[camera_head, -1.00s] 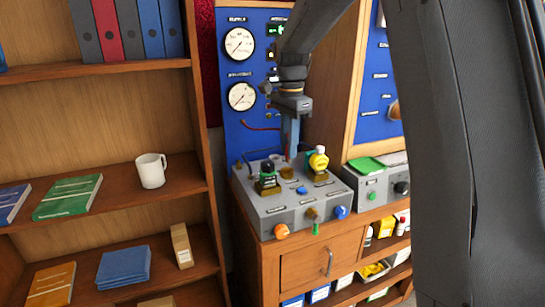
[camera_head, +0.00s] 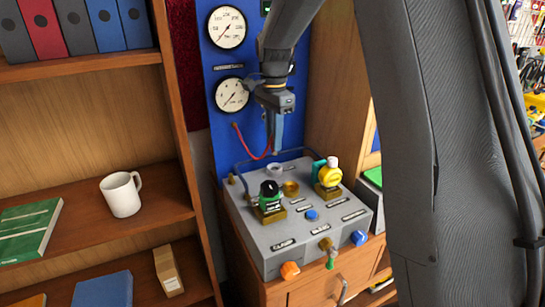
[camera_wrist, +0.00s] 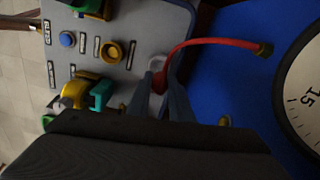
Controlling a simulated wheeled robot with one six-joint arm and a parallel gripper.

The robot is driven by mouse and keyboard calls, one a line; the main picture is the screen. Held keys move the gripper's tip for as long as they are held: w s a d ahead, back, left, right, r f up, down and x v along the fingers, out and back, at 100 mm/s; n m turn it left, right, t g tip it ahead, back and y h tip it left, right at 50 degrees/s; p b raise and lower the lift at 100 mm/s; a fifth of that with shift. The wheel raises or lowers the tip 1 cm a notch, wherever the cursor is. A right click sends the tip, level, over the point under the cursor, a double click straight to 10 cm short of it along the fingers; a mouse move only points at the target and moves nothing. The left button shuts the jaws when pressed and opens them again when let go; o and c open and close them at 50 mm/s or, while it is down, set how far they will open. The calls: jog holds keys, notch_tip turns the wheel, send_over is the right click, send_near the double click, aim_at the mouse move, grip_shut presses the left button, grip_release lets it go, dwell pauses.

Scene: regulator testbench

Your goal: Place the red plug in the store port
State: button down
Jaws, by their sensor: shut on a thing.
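My gripper (camera_head: 277,148) points down above the back of the grey bench box (camera_head: 310,231). In the wrist view, my gripper (camera_wrist: 166,88) is shut on the red plug (camera_wrist: 160,82) at the end of a red hose. The hose (camera_head: 254,155) curves to the blue panel, and also shows in the wrist view (camera_wrist: 205,43). A pale round port (camera_head: 273,168) lies just below my fingertips; contact cannot be told. A brass ringed port (camera_head: 291,188) is open in front of it. The labels are too small to read, so I cannot tell which port is store.
A green-and-black knob fitting (camera_head: 270,198) and a yellow fitting (camera_head: 328,174) stand on the box. Gauges (camera_head: 232,95) hang on the blue panel behind. A shelf with a white mug (camera_head: 122,194) is left.

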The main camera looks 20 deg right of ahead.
aim_at(274, 154)
jog(key=shift+f+p, duration=0.85)
jog(key=shift+f, duration=2.25)
jog(key=shift+f, duration=0.15)
jog(key=c, duration=1.6)
grip_release()
notch_tip(274, 154, up, 12)
jog(key=b, duration=0.4)
jog(key=shift+s, duration=0.1)
